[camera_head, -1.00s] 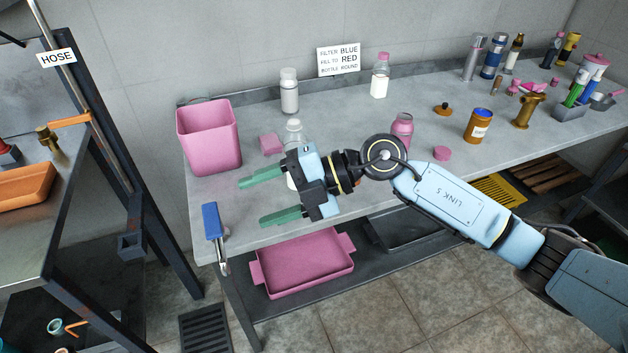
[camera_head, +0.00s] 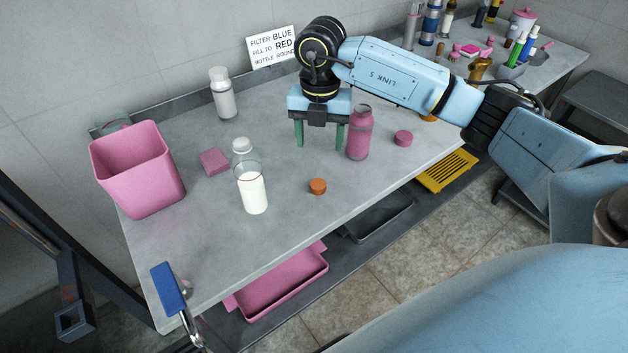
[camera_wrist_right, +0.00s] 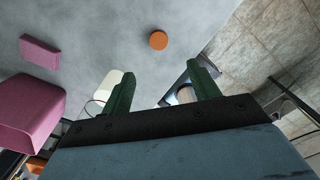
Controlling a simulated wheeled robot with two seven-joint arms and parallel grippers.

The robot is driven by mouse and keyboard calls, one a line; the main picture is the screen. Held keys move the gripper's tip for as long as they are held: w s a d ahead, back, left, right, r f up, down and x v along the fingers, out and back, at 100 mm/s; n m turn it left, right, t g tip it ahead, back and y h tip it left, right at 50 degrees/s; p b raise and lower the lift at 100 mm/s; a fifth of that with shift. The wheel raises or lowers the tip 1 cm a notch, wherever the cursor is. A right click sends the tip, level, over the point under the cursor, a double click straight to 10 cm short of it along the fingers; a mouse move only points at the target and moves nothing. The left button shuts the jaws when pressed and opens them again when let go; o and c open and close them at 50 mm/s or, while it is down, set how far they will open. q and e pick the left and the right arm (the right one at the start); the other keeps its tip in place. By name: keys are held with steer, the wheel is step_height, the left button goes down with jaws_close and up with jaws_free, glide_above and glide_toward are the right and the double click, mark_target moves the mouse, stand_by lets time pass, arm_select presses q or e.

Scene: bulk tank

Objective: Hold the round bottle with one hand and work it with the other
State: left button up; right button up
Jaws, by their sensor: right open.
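A clear round bottle (camera_head: 252,190) with a white cap, white liquid and a thin red line around it stands upright on the grey bench. It shows in part beside a finger in the right wrist view (camera_wrist_right: 111,84). My right gripper (camera_head: 320,138) points down over the bench, open and empty. It is to the right of and behind the round bottle, apart from it. A pink bottle (camera_head: 359,136) stands close to its right finger; whether they touch I cannot tell. My left gripper is out of view.
An orange disc (camera_head: 317,186) lies on the bench (camera_head: 205,225) between the round bottle and pink bottle. A pink bin (camera_head: 138,170), a pink block (camera_head: 214,161) and a white bottle (camera_head: 222,95) stand left and behind. A blue-handled item (camera_head: 168,288) is at the front-left corner.

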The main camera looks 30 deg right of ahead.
glide_above(318, 184)
steer(key=f, duration=0.5)
steer(key=f+b, duration=0.1)
steer(key=f, duration=0.1)
steer(key=shift+s+f, duration=0.25)
steer(key=shift+f, duration=0.1)
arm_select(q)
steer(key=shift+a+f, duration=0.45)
arm_select(e)
steer(key=shift+f, duration=0.3)
steer(key=f, duration=0.4)
steer(key=shift+w+f+b, duration=0.2)
steer(key=shift+f+b, duration=0.15)
steer(key=shift+f, duration=0.25)
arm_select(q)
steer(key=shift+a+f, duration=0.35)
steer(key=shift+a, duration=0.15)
arm_select(e)
steer(key=shift+c, duration=0.4)
